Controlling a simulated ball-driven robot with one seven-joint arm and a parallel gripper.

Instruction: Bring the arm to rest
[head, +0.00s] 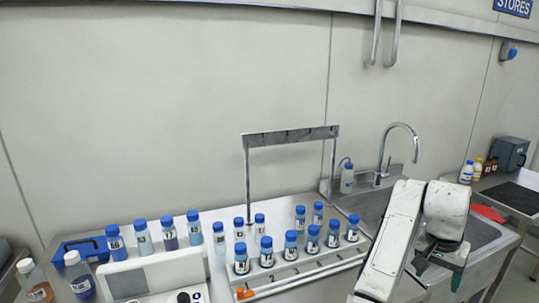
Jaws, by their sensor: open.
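My gripper (440,262) hangs at the right of the head view, at the end of my white, scuffed arm. It is over the steel sink and points down. Its dark fingers are open, and I see nothing between them. The arm is bent, with its upper link rising from the bottom edge and the wrist folded to the right. The arm hides part of the sink and of the counter's front.
Several blue-capped vials stand in a white rack (288,283) left of the arm. A metal frame (290,137) rises behind them. A faucet (399,130) arches over the sink (478,229). Bottles (82,277) stand at left. A side bench (518,196) is at right.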

